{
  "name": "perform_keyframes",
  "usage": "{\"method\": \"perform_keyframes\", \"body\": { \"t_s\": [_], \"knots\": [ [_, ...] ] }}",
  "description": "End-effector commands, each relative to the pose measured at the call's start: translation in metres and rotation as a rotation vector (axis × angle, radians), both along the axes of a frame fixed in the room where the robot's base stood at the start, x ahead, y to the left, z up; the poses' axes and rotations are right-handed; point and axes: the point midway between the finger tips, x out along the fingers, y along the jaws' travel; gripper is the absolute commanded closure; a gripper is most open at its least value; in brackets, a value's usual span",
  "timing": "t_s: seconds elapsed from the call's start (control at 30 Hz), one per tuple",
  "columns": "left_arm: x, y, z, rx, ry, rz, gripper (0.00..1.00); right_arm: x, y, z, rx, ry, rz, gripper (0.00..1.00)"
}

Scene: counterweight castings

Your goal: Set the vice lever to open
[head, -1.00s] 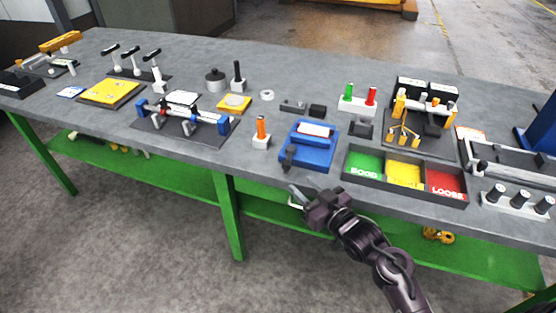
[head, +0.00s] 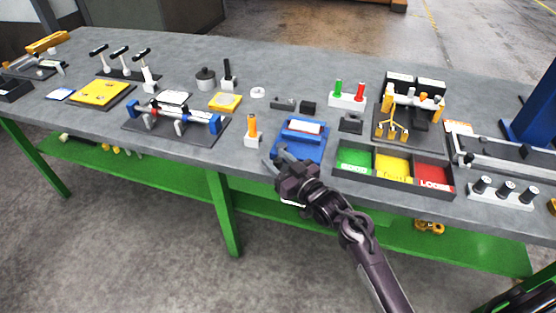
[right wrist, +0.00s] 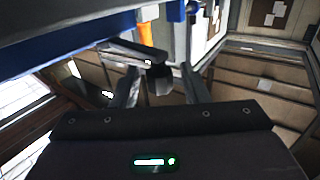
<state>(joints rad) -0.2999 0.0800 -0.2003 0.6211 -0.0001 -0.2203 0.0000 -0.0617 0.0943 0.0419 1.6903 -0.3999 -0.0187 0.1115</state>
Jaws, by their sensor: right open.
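The blue vice (head: 310,150) stands near the front edge of the bench, with a pale block on top. In the head view its dark lever at the front left is mostly hidden by my right gripper (head: 274,160). My right gripper is open at the vice's front left corner. In the right wrist view, a grey bar with a dark knobbed end (right wrist: 160,80), which looks like the lever, shows between the open fingers (right wrist: 158,72). I cannot tell whether they touch it. The vice's blue side (right wrist: 60,52) fills the upper left there. My left gripper is not in view.
An orange-handled tool (head: 252,126) stands in a pale block just left of the vice. A sorting tray (head: 336,185) with green, yellow and red compartments is close on the right. A fixture with blue ends (head: 215,123) lies farther left. The bench's front edge is near my gripper.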

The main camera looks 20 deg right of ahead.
Motion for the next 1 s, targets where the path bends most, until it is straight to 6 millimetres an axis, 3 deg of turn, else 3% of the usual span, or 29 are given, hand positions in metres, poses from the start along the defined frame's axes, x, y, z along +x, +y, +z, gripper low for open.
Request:
{"method": "perform_keyframes", "body": {
  "t_s": [0.07, 0.37, 0.67, 1.0],
  "knots": [
    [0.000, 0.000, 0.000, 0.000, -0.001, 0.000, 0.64, 0.000, 0.000, 0.000, 0.000, 0.000, 0.000, 0.61],
    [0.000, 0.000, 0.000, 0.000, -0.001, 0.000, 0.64, 0.000, 0.000, 0.000, 0.001, 0.001, 0.000, 1.00],
    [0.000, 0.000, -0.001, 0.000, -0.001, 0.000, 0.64, 0.000, -0.002, 0.000, -0.003, -0.001, 0.018, 1.00],
    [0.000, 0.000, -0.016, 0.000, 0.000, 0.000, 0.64, -0.005, -0.025, -0.003, -0.009, -0.003, 0.278, 1.00]
  ]
}}
